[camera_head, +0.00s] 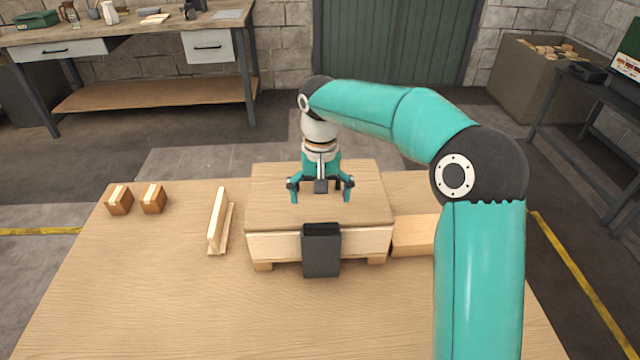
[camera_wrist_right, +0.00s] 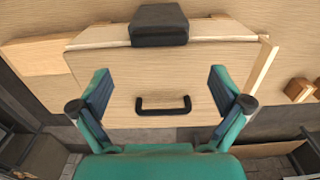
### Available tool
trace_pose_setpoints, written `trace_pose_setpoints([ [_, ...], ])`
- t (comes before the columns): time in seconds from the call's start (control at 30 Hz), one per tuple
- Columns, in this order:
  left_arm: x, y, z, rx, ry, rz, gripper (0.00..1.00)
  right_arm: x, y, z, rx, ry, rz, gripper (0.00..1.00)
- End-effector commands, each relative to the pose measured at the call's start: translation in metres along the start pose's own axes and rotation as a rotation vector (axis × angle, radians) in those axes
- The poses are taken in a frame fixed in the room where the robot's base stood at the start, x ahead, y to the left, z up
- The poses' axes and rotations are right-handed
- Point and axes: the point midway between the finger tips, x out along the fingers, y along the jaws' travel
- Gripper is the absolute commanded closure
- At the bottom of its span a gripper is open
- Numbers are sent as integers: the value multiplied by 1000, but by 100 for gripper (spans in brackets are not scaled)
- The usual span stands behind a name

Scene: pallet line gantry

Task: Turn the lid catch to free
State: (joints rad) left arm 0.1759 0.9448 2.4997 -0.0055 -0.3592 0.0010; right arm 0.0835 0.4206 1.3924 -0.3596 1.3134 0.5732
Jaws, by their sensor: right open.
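A wooden box with a flat wooden lid (camera_head: 265,205) stands on the wooden table. A dark grey lid catch (camera_head: 321,250) hangs over the middle of the box's front edge. In the right wrist view the catch (camera_wrist_right: 159,25) is at the top, and a black bar handle (camera_wrist_right: 163,106) lies on the lid (camera_wrist_right: 120,65). My right gripper (camera_head: 320,196) points down over the lid, behind the catch, with its fingers spread and nothing between the tips. In the right wrist view its fingertips (camera_wrist_right: 160,75) are apart on either side of the handle. My left gripper is not seen.
Two small wooden blocks (camera_head: 153,199) and a wooden rail piece (camera_head: 217,222) lie left of the box. A wooden block (camera_head: 414,235) is against its right side. The table (camera_head: 170,310) is clear in front. A workbench (camera_head: 130,30) stands behind left.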

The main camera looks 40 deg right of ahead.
Motion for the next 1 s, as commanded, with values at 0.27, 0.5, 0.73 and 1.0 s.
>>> trace_pose_setpoints([
  [0.27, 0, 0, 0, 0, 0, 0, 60, -31, -1, -1, -1, 1, -1, 0],
  [0.5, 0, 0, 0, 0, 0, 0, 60, -34, 0, 0, -1, -1, 0, 0],
  [0.73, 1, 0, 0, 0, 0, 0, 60, -33, 0, 0, 0, 0, 0, 0],
  [1.0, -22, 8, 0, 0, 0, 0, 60, -57, 0, -1, 0, 0, 0, 0],
])
